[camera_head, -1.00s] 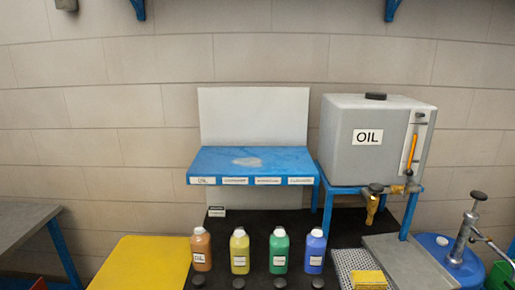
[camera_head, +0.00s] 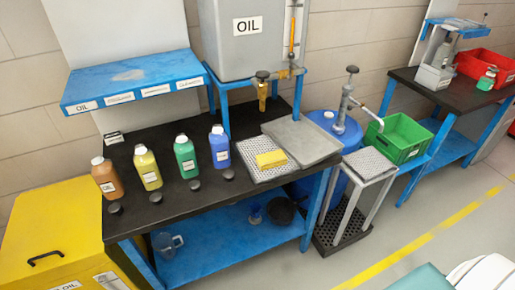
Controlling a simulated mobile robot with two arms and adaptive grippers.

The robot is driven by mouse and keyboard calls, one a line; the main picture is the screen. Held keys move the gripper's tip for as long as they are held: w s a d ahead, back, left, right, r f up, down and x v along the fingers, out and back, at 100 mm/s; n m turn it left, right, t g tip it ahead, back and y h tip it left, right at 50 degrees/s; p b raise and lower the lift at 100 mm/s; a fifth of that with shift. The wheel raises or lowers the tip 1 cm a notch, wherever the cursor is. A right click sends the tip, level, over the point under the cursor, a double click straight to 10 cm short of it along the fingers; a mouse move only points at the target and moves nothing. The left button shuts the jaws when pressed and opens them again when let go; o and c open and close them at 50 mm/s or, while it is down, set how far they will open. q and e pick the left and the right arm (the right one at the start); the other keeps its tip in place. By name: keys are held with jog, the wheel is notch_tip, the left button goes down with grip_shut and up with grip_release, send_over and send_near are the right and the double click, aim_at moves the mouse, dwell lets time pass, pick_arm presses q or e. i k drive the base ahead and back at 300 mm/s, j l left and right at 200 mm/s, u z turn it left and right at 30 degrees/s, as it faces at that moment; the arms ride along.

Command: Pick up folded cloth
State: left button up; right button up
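A yellow block-shaped item (camera_head: 271,158), which looks like the folded cloth, lies on a perforated light-grey tray (camera_head: 252,174) on the black worktop. A flat grey plate (camera_head: 318,143) lies just to its right. Nothing covers the yellow item. Neither of my grippers is in view.
Brown (camera_head: 107,180), yellow (camera_head: 148,170), green (camera_head: 186,158) and blue (camera_head: 220,149) bottles stand left of the tray, with black caps in front. An oil tank (camera_head: 243,48) stands behind. A hand pump (camera_head: 347,103) and green crate (camera_head: 400,138) are right.

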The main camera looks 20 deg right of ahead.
aim_at(272, 159)
jog(key=l+u, duration=0.35)
jog(key=l, duration=0.3)
jog(key=l+u, duration=0.35)
jog(key=l, duration=0.3)
jog(key=l+u, duration=0.35)
jog(key=l, duration=0.3)
